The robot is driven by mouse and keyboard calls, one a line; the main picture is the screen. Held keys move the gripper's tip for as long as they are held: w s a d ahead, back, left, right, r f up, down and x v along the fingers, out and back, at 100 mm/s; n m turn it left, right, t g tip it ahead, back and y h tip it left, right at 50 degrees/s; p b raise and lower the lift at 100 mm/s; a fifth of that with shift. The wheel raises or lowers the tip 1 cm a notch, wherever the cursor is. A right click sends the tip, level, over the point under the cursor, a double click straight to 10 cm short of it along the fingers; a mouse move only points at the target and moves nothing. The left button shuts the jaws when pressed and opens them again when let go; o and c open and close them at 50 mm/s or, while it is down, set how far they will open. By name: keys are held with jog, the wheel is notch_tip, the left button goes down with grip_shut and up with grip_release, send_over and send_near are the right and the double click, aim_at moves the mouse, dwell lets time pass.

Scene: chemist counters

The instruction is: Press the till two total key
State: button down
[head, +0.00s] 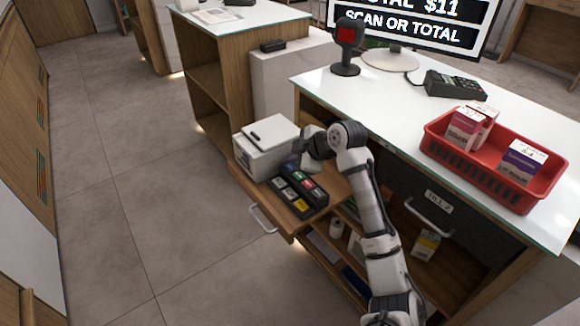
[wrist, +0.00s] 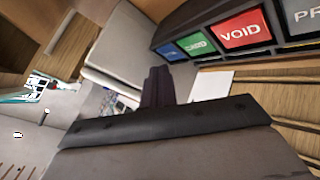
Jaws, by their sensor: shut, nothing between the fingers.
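The till keypad (head: 297,191) is a black block with two rows of coloured keys, on a pull-out wooden shelf. Its key labels are too small to read in the head view. The wrist view shows a blue key (wrist: 170,51), a green key (wrist: 202,43), a red VOID key (wrist: 241,29) and part of a grey key (wrist: 303,14). I cannot tell which key is the total key. My gripper (head: 293,163) is at the back end of the keypad, beside the white printer (head: 262,160). Its dark fingers (wrist: 157,84) are shut and empty, apart from the visible keys.
The screen (head: 415,22) reads "TOTAL $11, SCAN OR TOTAL". A scanner (head: 346,48), a card terminal (head: 455,86) and a red basket (head: 440,146) with boxes stand on the white counter (head: 400,108). A drawer (head: 415,190) is below. The floor at left is clear.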

aim_at(294, 169)
jog(key=shift+f, duration=0.1)
jog(key=shift+f+b, duration=0.35)
jog(key=shift+b, duration=0.05)
jog(key=shift+f+b, duration=0.35)
jog(key=shift+f, duration=0.05)
dwell(0.4)
jog(key=shift+r, duration=0.1)
jog(key=shift+r+p, duration=0.5)
jog(key=shift+r, duration=0.25)
jog(key=shift+r+p, duration=1.55)
jog(key=shift+r, duration=1)
